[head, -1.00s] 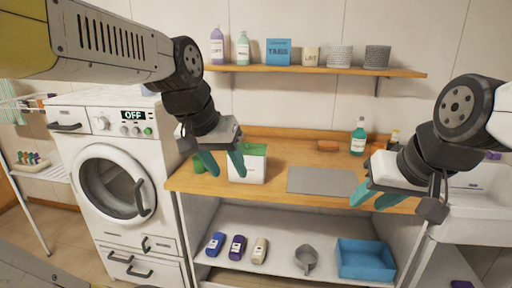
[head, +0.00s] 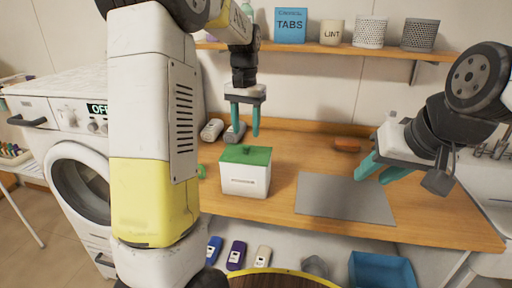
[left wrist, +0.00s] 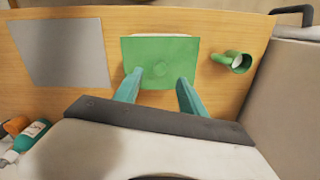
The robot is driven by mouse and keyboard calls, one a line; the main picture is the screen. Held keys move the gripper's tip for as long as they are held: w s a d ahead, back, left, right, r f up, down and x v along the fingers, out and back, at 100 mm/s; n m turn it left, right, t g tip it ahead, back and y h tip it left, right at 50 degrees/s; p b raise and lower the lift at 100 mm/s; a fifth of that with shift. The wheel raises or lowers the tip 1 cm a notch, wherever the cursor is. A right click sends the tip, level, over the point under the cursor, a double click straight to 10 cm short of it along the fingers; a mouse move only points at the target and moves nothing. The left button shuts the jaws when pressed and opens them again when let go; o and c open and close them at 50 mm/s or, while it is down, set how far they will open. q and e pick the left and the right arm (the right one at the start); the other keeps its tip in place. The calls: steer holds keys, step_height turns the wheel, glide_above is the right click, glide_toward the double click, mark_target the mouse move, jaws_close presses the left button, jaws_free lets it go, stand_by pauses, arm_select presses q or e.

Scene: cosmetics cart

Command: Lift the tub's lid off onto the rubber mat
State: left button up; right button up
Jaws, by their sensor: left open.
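The white tub (head: 245,182) stands on the wooden counter with its green lid (head: 258,156) on top. In the left wrist view the lid (left wrist: 160,54) is seen from above. My left gripper (head: 246,134) is open and empty, with its teal fingers pointing down above the lid. In the left wrist view its fingertips (left wrist: 159,77) are apart over the lid's near part; contact is not clear. The grey rubber mat (head: 345,198) lies flat and bare to the right of the tub. My right gripper (head: 370,178) is open and empty above the mat's right side.
A green cup (left wrist: 238,62) stands close beside the tub. An orange block (head: 347,145) lies behind the mat. A shelf (head: 330,47) with containers runs above; a blue bin (head: 382,270) is below the counter.

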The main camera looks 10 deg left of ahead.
mark_target(246, 146)
arm_select(q)
step_height(246, 146, down, 6)
steer(key=shift+f, duration=0.25)
steer(key=shift+c, duration=0.2)
jaws_close()
